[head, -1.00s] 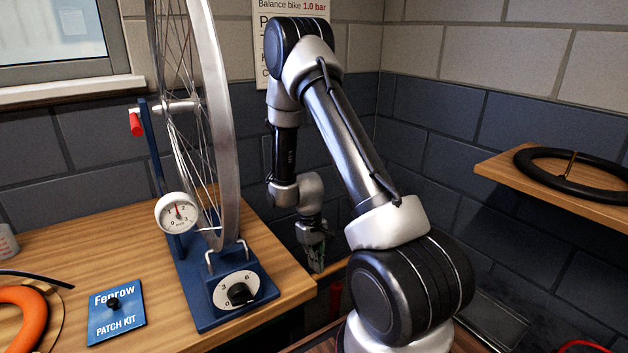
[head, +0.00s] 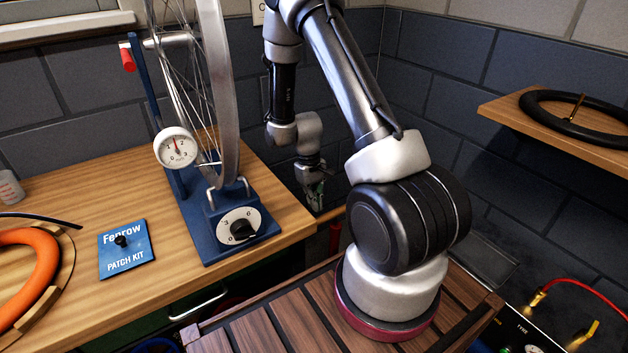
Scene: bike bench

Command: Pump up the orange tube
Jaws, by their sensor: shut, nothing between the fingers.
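The orange tube (head: 38,262) lies at the left edge of the wooden bench, only partly in view, in a curved wooden holder (head: 62,262). A thin black hose (head: 45,216) lies on the bench just behind it. The round white gauge (head: 175,147) is on the blue wheel stand, its red needle near the top of the dial. A dial with a black knob (head: 241,229) is on the stand's front. My gripper (head: 316,206) hangs beyond the bench's right end, far from the tube. It is small and dark here, shut and empty.
A bicycle wheel (head: 228,100) stands in the blue stand (head: 190,225). A blue patch kit (head: 126,250) lies between tube and stand. A black tube (head: 560,112) rests on the right wall shelf (head: 545,140). A red cable (head: 590,291) with brass-coloured ends is at the lower right.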

